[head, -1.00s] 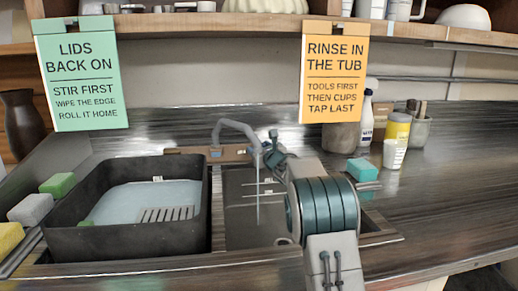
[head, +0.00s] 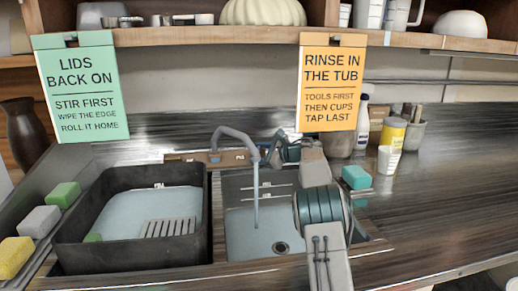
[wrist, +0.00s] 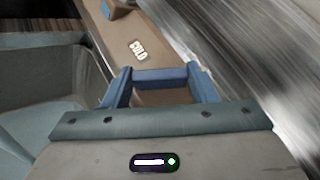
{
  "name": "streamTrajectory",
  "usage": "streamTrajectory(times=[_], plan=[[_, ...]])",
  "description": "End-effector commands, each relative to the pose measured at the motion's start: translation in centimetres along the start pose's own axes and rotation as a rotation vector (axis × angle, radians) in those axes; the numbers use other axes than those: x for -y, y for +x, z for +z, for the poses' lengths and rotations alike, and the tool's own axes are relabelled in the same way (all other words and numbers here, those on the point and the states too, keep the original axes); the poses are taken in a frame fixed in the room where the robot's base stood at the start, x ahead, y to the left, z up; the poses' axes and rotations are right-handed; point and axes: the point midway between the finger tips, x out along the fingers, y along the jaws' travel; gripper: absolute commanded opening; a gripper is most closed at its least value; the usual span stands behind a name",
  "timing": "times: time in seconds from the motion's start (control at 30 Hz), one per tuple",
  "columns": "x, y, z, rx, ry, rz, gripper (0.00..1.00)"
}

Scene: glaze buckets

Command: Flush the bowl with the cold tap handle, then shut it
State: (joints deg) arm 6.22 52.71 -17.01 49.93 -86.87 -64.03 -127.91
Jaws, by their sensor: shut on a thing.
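My gripper (head: 272,147) is at the back of the sink, just right of the curved grey spout (head: 235,133). In the wrist view my gripper (wrist: 163,82) is shut, with a blue bar between its fingers, which I take to be the cold tap handle (wrist: 160,76). A COLD label (wrist: 138,50) lies just beyond it on the tan board. The handle cannot be made out in the head view. A stream of water (head: 256,185) falls from the spout into the right-hand bowl (head: 240,235). The bowl has a pale blue floor and a drain.
A dark tub (head: 75,230) with pale blue liquid and a slotted piece stands to the left. Sponges line the left edge. A teal block (head: 356,177), a yellow container (head: 391,134) and a white cup (head: 388,160) stand right of the sink. Signs hang above.

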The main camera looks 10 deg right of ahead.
Motion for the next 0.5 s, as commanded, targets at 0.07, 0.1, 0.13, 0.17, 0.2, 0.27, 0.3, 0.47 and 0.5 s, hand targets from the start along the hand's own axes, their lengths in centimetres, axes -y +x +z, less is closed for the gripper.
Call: streamTrajectory(times=[0.07, 0.1, 0.13, 0.17, 0.2, 0.27, 0.3, 0.47, 0.5], plan=[[0.14, 0.01, 0.18, 0.0, -0.02, 0.032, 0.3], [0.15, 0.02, 0.18, 0.0, -0.031, 0.044, 0.3], [0.15, 0.02, 0.19, 0.0, -0.037, 0.053, 0.3], [0.14, 0.03, 0.18, 0.001, -0.043, 0.061, 0.3], [0.14, 0.06, 0.14, 0.001, -0.049, 0.07, 0.3], [0.13, 0.05, 0.16, 0.002, -0.059, 0.082, 0.3], [0.12, 0.05, 0.15, 0.002, -0.064, 0.089, 0.3], [0.08, 0.1, 0.06, 0.002, -0.075, 0.103, 0.3], [0.07, 0.1, 0.06, 0.002, -0.076, 0.105, 0.3]])
